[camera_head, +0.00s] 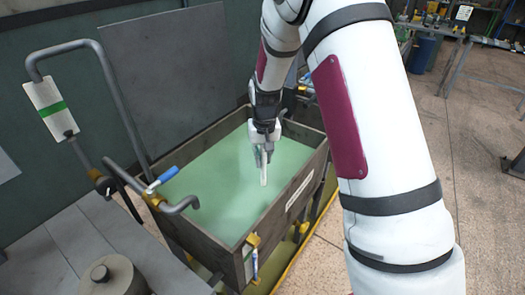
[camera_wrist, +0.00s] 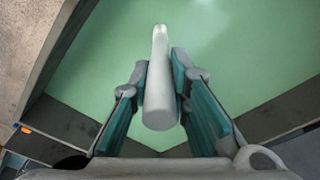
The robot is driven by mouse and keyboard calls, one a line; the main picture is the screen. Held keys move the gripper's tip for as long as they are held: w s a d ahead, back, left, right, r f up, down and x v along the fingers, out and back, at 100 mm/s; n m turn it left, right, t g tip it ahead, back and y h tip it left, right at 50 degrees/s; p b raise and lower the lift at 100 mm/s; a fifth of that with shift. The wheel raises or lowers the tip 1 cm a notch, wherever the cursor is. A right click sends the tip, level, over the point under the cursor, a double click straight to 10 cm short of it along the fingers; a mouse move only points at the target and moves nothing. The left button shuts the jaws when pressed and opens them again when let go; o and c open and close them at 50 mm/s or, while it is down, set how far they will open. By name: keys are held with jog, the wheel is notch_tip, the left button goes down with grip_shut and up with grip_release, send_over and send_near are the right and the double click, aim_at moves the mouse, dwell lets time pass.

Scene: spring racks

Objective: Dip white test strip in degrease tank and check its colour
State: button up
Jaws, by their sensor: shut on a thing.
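The degrease tank (camera_head: 315,165) is an open, dark-walled rectangular tank holding pale green liquid (camera_head: 215,190). My gripper (camera_head: 264,150) hangs over the liquid towards the tank's far right part and points down. It is shut on the white test strip (camera_head: 264,170), which sticks out below the fingers. In the wrist view the strip (camera_wrist: 160,90) lies between the two teal finger pads, with its far end against the green liquid (camera_wrist: 230,50). I cannot tell whether the strip's tip touches the liquid. No colour other than white shows on the strip.
A bent grey pipe (camera_head: 108,80) with a white and green tag (camera_head: 50,108) rises at the tank's left. A blue-handled valve (camera_head: 163,178) and curved spout reach over the near left rim. A grey bench (camera_head: 60,250) bears a round metal weight (camera_head: 110,276). A workbench stands at the far right.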

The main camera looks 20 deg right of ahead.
jog(key=shift+f+b, duration=1.2)
jog(key=shift+f, duration=2.4)
notch_tip(320, 180, up, 16)
jog(key=p, duration=0.5)
jog(key=s+a+f+n, duration=0.2)
jog(key=s+a+f, duration=0.2)
jog(key=f, duration=0.3)
jog(key=shift+s, duration=0.6)
